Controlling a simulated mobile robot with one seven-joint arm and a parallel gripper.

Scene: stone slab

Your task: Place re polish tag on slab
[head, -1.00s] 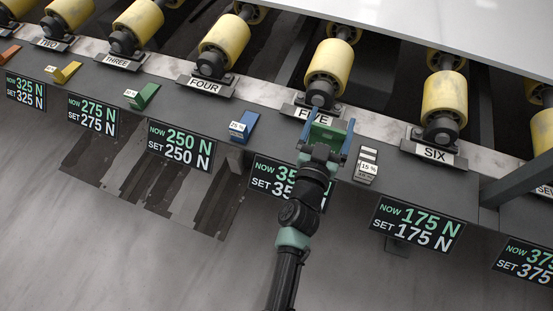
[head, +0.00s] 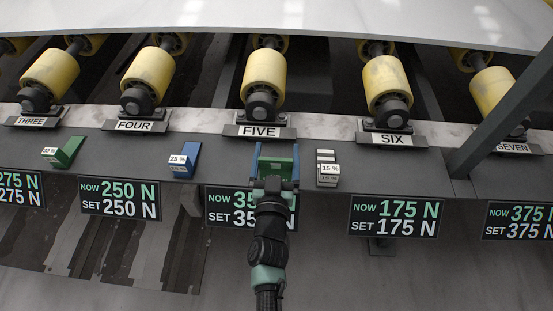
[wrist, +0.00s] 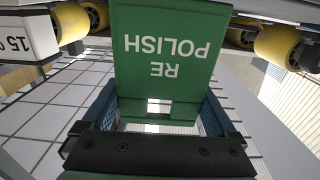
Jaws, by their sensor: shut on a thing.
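The green re polish tag (wrist: 165,62) fills the upper middle of the wrist view, its white lettering upside down there. My gripper (head: 275,170) is shut on the tag, with a blue finger on each side of it. In the head view the green tag (head: 275,168) shows between the fingers, just below the FIVE plate and above the dark ledge's front. The pale slab (head: 300,20) spans the top of the head view, lying over the yellow rollers. The tag is apart from the slab.
A white 15 % block (head: 328,170) stands close right of my gripper, with a blue 25 % block (head: 185,160) and a green block (head: 64,153) to the left. Yellow rollers (head: 264,78) line the back. A dark beam (head: 505,110) slants at right.

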